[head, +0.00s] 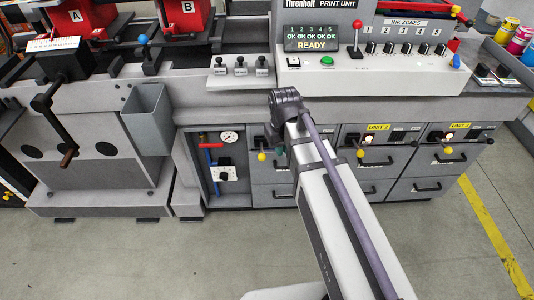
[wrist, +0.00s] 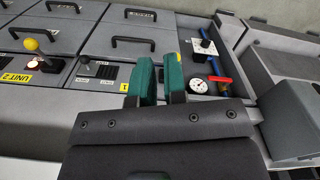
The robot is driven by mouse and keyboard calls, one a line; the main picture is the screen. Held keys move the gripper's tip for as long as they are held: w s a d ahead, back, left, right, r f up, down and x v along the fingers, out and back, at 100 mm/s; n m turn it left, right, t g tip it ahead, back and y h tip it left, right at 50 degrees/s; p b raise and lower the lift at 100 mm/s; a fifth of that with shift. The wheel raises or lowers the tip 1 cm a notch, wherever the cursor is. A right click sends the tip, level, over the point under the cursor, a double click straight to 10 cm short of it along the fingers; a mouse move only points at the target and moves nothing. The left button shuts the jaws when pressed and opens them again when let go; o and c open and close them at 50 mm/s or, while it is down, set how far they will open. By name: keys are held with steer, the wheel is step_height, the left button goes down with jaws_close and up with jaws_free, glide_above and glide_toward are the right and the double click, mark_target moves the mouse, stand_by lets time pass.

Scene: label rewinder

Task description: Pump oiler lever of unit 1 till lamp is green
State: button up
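Unit 1's oiler lever shows its yellow ball knob (head: 262,156) left of my arm in the head view. Only part of unit 1's yellow label (wrist: 124,86) shows there, by the left finger. My gripper's two green fingers stand apart over unit 1's panel, with a narrow gap and nothing seen held between them. In the head view my arm covers the gripper. I cannot make out unit 1's lamp or its colour in either view.
Unit 2's yellow-knobbed lever (wrist: 30,43) stands beside unit 1 and also shows in the head view (head: 361,153). A bay with a pressure gauge (head: 229,137) and red-handled valve (wrist: 220,79) lies on unit 1's other side. The control console (head: 410,70) stands above the drawers.

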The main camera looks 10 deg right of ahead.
mark_target(262, 154)
steer(key=w+a+f+n, duration=0.1)
steer(key=w, duration=0.2)
steer(key=w+a+f+n+b, duration=0.1)
steer(key=w, duration=0.1)
steer(key=w+a+f+n, duration=0.1)
steer(key=w+n, duration=0.1)
steer(key=w, duration=0.1)
steer(key=shift+w+a+f, duration=0.15)
steer(key=shift+w, duration=0.2)
steer(key=shift+c, duration=0.7)
steer(key=w+n, duration=0.2)
steer(key=w+a+n, duration=0.1)
steer(key=w+n, duration=0.1)
steer(key=w+a+n, duration=0.1)
steer(key=w+n, duration=0.1)
steer(key=shift+n, duration=0.3)
jaws_close()
steer(key=n, duration=0.3)
steer(key=shift+n, duration=0.4)
steer(key=shift+d, duration=0.1)
steer(key=f+b, duration=1.4)
steer(key=shift+d, duration=0.25)
steer(key=shift+r, duration=0.1)
